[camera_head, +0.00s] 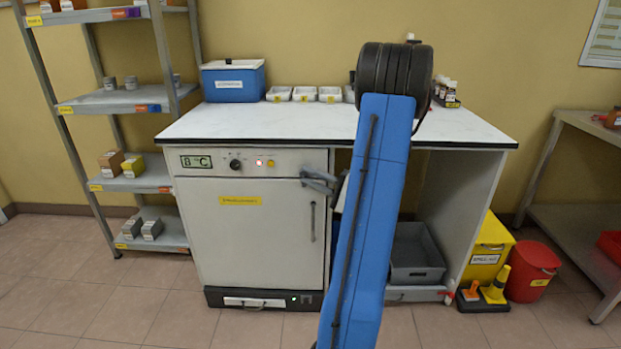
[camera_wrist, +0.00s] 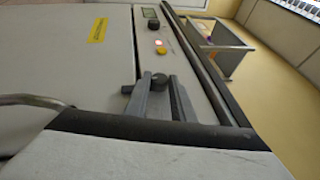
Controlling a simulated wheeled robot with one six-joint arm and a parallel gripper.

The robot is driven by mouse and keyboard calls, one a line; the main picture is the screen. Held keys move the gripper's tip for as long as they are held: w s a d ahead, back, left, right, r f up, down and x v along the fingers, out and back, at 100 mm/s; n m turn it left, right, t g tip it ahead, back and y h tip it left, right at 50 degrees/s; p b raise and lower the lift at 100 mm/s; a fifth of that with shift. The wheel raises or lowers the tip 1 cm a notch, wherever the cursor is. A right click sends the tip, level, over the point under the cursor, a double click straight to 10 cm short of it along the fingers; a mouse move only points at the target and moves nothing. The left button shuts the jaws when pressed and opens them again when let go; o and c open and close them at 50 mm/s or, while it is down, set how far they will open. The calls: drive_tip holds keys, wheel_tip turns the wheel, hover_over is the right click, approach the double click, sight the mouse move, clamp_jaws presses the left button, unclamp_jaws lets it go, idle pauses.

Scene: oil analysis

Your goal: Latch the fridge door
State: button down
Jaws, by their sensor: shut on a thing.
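The white fridge door (camera_head: 250,240) under the worktop looks closed against its frame; it also shows in the wrist view (camera_wrist: 60,75). Its vertical bar handle (camera_head: 313,222) is on the door's right side. My gripper (camera_head: 312,180) is at the door's upper right corner, above the handle. In the wrist view my gripper's two grey fingers (camera_wrist: 160,90) stand on either side of a dark round latch knob (camera_wrist: 159,79) and are shut on it. The rest of the latch is mostly hidden by the fingers, so its exact angle cannot be told.
The control panel (camera_head: 215,161) with display, dial and lights is above the door. My blue arm link covers part of the open bay right of the fridge, where a grey bin (camera_head: 415,262) stands. A yellow bin (camera_head: 487,250) and red bucket (camera_head: 532,270) are farther right.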

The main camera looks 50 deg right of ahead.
drive_tip(key=c, duration=1.5)
unclamp_jaws()
drive_tip(key=v, duration=1.7)
drive_tip(key=shift+s, duration=0.2)
